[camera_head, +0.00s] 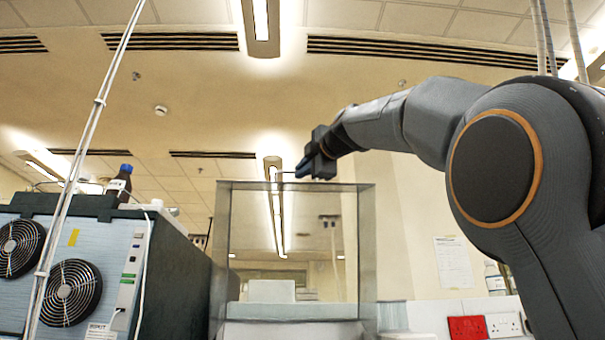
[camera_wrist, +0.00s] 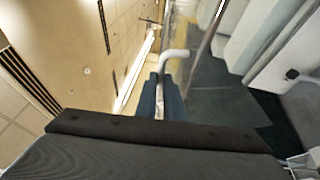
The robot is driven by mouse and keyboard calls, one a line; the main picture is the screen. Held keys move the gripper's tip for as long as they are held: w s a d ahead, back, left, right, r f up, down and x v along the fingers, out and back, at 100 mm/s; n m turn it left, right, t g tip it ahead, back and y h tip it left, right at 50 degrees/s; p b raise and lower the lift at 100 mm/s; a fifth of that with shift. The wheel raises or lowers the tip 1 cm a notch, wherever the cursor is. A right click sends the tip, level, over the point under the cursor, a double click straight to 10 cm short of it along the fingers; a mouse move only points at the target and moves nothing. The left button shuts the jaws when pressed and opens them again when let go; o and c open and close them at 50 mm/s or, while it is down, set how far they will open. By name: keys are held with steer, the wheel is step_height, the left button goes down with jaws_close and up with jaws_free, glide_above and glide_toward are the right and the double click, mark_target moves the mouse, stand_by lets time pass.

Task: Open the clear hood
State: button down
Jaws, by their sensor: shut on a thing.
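The clear hood (camera_head: 366,240) is a tall see-through box with greyish side panels, in the middle of the head view. My gripper (camera_head: 300,171) is at its top edge, reaching in from the right. In the wrist view, a pale curved handle (camera_wrist: 173,55) runs between the dark blue fingers of my gripper (camera_wrist: 160,98), which are shut on it. The clear pane beside the handle is seen at a steep slant. My gripper hides part of the handle, and the handle is hard to make out in the head view.
A blue-fronted machine (camera_head: 100,245) with round fans stands left of the hood, with a dark blue-capped bottle (camera_head: 121,184) on top. A thin pale pole (camera_head: 85,150) crosses the left side. A red box (camera_head: 467,328) and wall sockets (camera_head: 503,325) are at lower right.

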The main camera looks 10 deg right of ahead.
steer(key=c, duration=1.9)
jaws_free()
steer(key=shift+o, duration=0.2)
